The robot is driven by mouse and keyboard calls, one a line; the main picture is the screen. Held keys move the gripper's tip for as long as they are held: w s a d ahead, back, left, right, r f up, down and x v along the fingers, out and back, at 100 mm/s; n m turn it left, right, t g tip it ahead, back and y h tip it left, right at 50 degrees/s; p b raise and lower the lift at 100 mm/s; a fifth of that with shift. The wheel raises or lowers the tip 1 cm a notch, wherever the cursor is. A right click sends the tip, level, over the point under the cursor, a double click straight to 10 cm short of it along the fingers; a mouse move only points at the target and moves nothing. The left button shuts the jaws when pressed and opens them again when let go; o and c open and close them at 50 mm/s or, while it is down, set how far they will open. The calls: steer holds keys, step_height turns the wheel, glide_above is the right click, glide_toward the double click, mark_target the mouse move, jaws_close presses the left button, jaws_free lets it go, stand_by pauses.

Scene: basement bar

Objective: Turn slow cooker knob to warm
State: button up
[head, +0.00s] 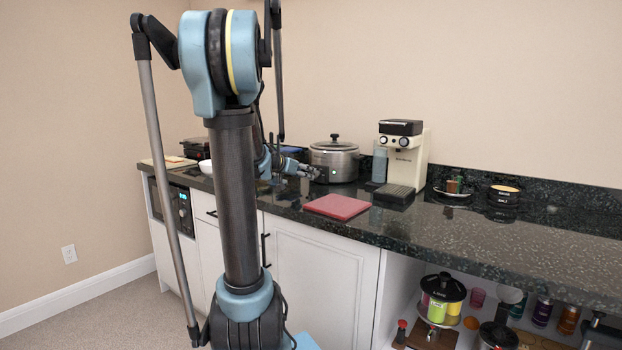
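The slow cooker (345,161) is a silver pot with a dark lid and lid handle. It stands upright on the dark counter near the back wall. My gripper (315,173) is at the lower left front of the slow cooker, where the control area is. It is very close to the cooker's front, but I cannot tell whether it touches. The knob is too small or hidden behind the gripper to make out, so its setting cannot be read. The finger opening is too small in this view to judge.
A red cutting board (338,206) lies on the counter in front of the cooker. A cream coffee machine (411,150) stands close on its right. A white bowl (205,167) is left of my arm. The counter (470,232) is clear at the front right.

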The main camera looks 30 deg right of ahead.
mark_target(316, 175)
steer(key=shift+x, duration=3.35)
steer(key=c, duration=1.1)
